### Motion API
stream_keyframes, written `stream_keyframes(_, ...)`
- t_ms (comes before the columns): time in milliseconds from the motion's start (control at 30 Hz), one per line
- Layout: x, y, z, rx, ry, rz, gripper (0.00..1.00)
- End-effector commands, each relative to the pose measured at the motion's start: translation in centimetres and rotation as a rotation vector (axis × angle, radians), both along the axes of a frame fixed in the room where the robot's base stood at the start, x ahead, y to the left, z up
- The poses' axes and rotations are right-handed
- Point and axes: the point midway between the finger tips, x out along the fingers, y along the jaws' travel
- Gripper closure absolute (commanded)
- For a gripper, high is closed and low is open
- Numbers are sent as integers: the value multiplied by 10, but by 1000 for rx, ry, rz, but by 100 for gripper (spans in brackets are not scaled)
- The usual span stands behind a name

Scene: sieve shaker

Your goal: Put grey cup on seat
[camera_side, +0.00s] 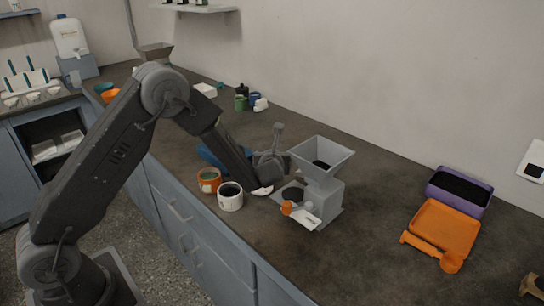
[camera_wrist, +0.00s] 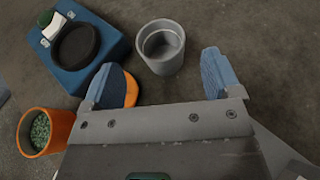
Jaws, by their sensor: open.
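The grey cup (camera_wrist: 162,48) stands upright and looks empty in the wrist view. It lies just ahead of my gripper (camera_wrist: 165,76), roughly in line with the gap between the two blue-padded fingers. The fingers are apart and hold nothing. A blue device (camera_wrist: 103,66) with a round black seat (camera_wrist: 77,45) stands left of the cup; the seat looks bare. In the side view my gripper (camera_side: 264,187) is low over the bench, near the white cup. I cannot make out the grey cup there; the arm hides much of the blue device (camera_side: 208,155).
An orange cup of green granules (camera_wrist: 35,137) and a white cup with dark contents (camera_side: 230,203) stand close by. A grey hopper machine (camera_side: 330,193) stands to the right. Further right are an orange tray (camera_side: 444,228) and a purple bin (camera_side: 470,204). Bench between them is clear.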

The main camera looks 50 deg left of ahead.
Motion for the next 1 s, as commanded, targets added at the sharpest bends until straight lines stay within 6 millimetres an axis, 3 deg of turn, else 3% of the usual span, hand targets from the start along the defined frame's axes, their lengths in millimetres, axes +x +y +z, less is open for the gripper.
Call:
stream_keyframes(100, -16, -17, 10, 0, -2, -4, 16)
stream_keyframes(333, -34, -34, 20, 0, -2, -1, 13)
stream_keyframes(1000, -37, -35, 24, 4, 23, -17, 12)
